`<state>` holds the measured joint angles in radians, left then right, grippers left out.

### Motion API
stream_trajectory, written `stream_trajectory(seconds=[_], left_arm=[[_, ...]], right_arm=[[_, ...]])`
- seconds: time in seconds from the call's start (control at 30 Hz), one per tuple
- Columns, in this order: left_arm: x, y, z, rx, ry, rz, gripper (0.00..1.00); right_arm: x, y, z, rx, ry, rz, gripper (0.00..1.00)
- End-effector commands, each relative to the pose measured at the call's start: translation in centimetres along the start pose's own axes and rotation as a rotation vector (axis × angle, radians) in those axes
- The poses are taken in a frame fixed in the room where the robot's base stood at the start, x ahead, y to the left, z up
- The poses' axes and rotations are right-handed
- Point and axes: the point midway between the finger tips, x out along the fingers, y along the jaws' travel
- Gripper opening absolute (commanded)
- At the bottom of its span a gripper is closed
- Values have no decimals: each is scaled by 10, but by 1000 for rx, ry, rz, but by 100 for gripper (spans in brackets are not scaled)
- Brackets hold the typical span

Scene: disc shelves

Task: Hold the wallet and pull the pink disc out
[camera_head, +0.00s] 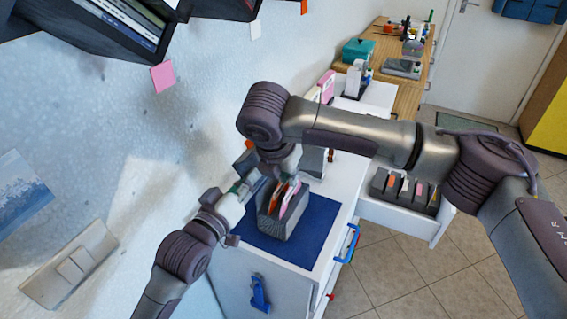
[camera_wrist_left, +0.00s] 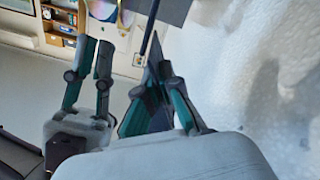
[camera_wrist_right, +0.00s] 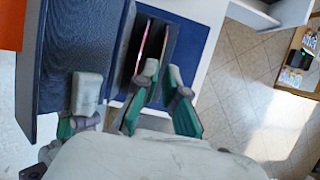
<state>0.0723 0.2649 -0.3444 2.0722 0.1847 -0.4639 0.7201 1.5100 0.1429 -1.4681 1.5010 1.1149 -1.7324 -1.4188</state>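A grey slotted holder (camera_head: 272,226), which may be the wallet, stands upright on a blue mat (camera_head: 318,219). An orange piece (camera_head: 275,201) and the pink disc (camera_head: 291,204) stick up from its slots. My left gripper (camera_head: 237,200) is beside the holder's left side. My right gripper (camera_head: 281,165) is above and behind the holder. In its wrist view its fingers (camera_wrist_right: 118,98) are spread, and the pink edge (camera_wrist_right: 145,45) shows in a dark slot beyond them. Contact cannot be told.
The white cabinet (camera_head: 345,195) carries the mat. An open drawer (camera_head: 385,212) holds several coloured pieces. The wall and dark shelves (camera_head: 110,38) are close at left. Tiled floor (camera_head: 410,270) is free at right.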

Motion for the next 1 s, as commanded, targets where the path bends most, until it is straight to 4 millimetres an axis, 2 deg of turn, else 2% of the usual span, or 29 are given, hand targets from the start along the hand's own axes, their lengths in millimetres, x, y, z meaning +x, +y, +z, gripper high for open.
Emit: stream_trajectory(seconds=[0.1,0.33,0.7,0.77,1.0], left_arm=[[0,0,1,0,-1,-1,0],[0,0,0,0,-1,-1,0],[0,0,1,0,-1,-1,0],[0,0,1,0,-1,-1,0],[0,0,0,0,-1,-1,0]], right_arm=[[22,-1,0,2,1,-2,9],[46,0,0,2,1,-1,9],[51,0,0,2,0,2,9],[51,0,0,2,1,2,0],[50,0,0,2,1,2,0]])
